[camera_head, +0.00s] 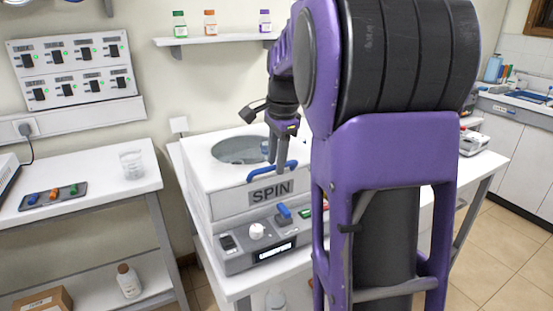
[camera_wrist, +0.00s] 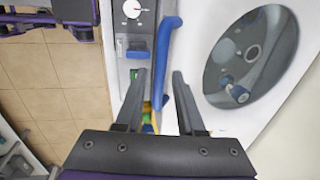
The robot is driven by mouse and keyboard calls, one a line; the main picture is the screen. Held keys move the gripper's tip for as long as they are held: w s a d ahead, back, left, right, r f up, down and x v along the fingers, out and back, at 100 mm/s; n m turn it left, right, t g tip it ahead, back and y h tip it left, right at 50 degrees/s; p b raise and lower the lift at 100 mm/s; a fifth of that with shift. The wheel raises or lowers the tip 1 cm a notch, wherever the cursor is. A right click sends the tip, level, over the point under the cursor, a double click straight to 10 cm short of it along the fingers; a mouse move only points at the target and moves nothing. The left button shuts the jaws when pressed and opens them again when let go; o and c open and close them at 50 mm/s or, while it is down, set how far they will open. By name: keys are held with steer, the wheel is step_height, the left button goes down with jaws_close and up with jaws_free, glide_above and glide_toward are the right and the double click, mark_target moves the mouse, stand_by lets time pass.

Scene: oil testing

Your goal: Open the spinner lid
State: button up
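The spinner (camera_head: 212,197) is a white box with a "SPIN" label, standing on a white table. Its lid (camera_head: 206,160) looks shut and has a round window (camera_head: 240,149). A blue handle (camera_head: 272,173) runs along the lid's front edge. My gripper (camera_head: 270,158) points down just above the handle. In the wrist view my gripper (camera_wrist: 159,75) has its fingers apart, with the blue handle (camera_wrist: 166,50) seen between them. I cannot tell how far the fingers reach around it. Through the window (camera_wrist: 250,56) a rotor and a blue-capped tube show. My arm hides the spinner's right side.
The control panel (camera_head: 268,238) below the lid has a white dial (camera_head: 257,230) and a blue switch (camera_head: 283,212). A side table (camera_head: 95,178) at left holds a glass beaker (camera_head: 132,165) and a tray of small coloured pieces (camera_head: 53,196). A bottle shelf (camera_head: 217,39) hangs behind.

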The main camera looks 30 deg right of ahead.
jaws_close()
stand_by(1.2)
